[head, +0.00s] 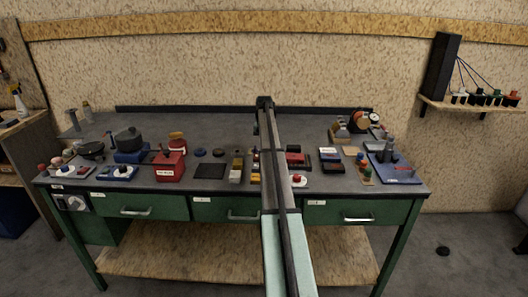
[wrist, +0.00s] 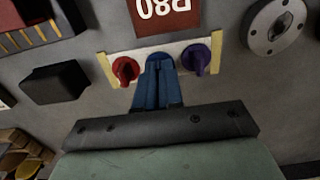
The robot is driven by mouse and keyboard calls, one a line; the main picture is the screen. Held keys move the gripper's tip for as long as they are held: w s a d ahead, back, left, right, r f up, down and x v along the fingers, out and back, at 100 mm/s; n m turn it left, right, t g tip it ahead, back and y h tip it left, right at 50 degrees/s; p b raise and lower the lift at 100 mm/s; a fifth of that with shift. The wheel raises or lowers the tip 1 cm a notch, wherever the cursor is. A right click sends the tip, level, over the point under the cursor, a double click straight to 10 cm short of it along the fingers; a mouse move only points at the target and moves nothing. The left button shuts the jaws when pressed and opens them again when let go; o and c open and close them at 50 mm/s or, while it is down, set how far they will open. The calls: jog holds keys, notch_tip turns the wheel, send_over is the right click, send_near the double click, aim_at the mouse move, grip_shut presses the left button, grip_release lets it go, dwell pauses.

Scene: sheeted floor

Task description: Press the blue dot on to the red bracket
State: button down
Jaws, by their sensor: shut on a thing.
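In the wrist view a pale strip (wrist: 177,47) with yellow ends carries a red dot (wrist: 126,68), a blue dot (wrist: 159,59) and a purple dot (wrist: 195,57) in a row. My gripper (wrist: 158,75) has its blue fingers closed at the blue dot in the middle. The fingers hide its near side, and I cannot tell whether it is clear of the strip. A dark red block with white lettering (wrist: 165,14) lies just beyond the strip, cut by the frame edge. I cannot make out a red bracket for certain. In the head view my arm hides the gripper's work area.
The wrist view shows a black block (wrist: 56,83) at left, a red piece with yellow bars (wrist: 30,25) at upper left and a grey round flange (wrist: 275,26) at upper right. In the head view the bench (head: 225,133) is crowded along its front; its back strip is clearer.

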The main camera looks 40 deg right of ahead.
jog(key=shift+r, duration=1.95)
jog(key=shift+r, duration=2.05)
jog(key=c, duration=1.8)
grip_release()
grip_shut()
jog(key=shift+d, duration=0.1)
jog(key=s+d+r+m, duration=0.1)
jog(key=s+r, duration=0.2)
jog(key=s, duration=1.4)
jog(key=shift+d, duration=0.35)
